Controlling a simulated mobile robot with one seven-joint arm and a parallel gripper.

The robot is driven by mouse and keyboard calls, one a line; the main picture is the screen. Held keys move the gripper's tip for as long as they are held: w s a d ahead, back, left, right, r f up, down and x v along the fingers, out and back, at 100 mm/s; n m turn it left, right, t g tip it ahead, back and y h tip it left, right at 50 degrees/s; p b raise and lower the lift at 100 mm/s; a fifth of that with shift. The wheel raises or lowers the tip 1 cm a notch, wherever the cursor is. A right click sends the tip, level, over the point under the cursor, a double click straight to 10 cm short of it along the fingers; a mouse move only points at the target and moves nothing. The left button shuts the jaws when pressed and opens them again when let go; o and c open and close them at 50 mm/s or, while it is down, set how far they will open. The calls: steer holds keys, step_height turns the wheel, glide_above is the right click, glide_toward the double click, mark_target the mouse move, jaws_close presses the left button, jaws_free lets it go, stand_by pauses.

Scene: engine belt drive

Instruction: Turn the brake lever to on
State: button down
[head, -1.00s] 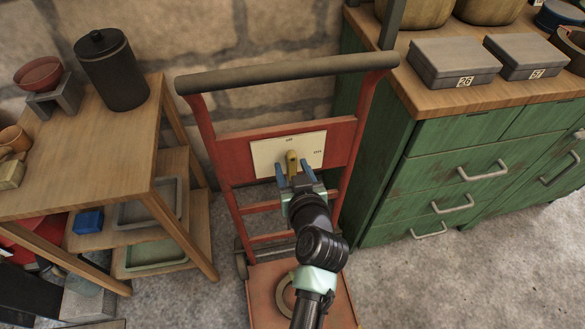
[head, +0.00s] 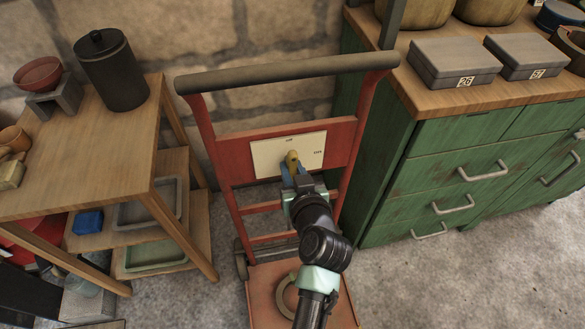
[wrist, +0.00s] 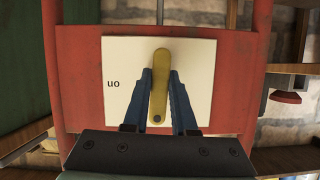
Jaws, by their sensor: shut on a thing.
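The brake lever (head: 292,158) is a yellow-brown bar on a pale plate (head: 262,158) fixed to the red panel of a hand truck. The wrist view shows the lever (wrist: 161,65) running almost straight along the picture's upright, with a dark pivot dot at its lower end. The plate (wrist: 195,70) bears the word "on", upside down, left of the lever. My gripper (head: 290,172) is at the lever; in the wrist view its blue fingers (wrist: 160,88) close on both sides of the lever. Small marks on the plate are too blurred to read in the head view.
The hand truck's dark handle bar (head: 290,73) crosses above the panel. A wooden shelf table (head: 95,165) stands to the left and a green cabinet (head: 430,190) to the right. A stone wall is behind. Bare floor shows on both sides of the truck.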

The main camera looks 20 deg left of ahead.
steer(key=m+g+y+b, duration=0.1)
steer(key=m, duration=0.2)
steer(key=shift+y, duration=0.4)
steer(key=m+y+b, duration=0.2)
steer(key=m, duration=0.1)
steer(key=shift+a+m+g, duration=0.1)
steer(key=shift+m+g, duration=0.2)
steer(key=m+y+b, duration=0.1)
steer(key=m+y, duration=0.1)
steer(key=m, duration=0.1)
steer(key=shift+s+b, duration=0.1)
steer(key=shift+b, duration=0.2)
steer(key=shift+r+m+y+b, duration=0.15)
steer(key=shift+m+y+b, duration=0.4)
steer(key=shift+m, duration=1.15)
steer(key=c, duration=0.7)
jaws_free()
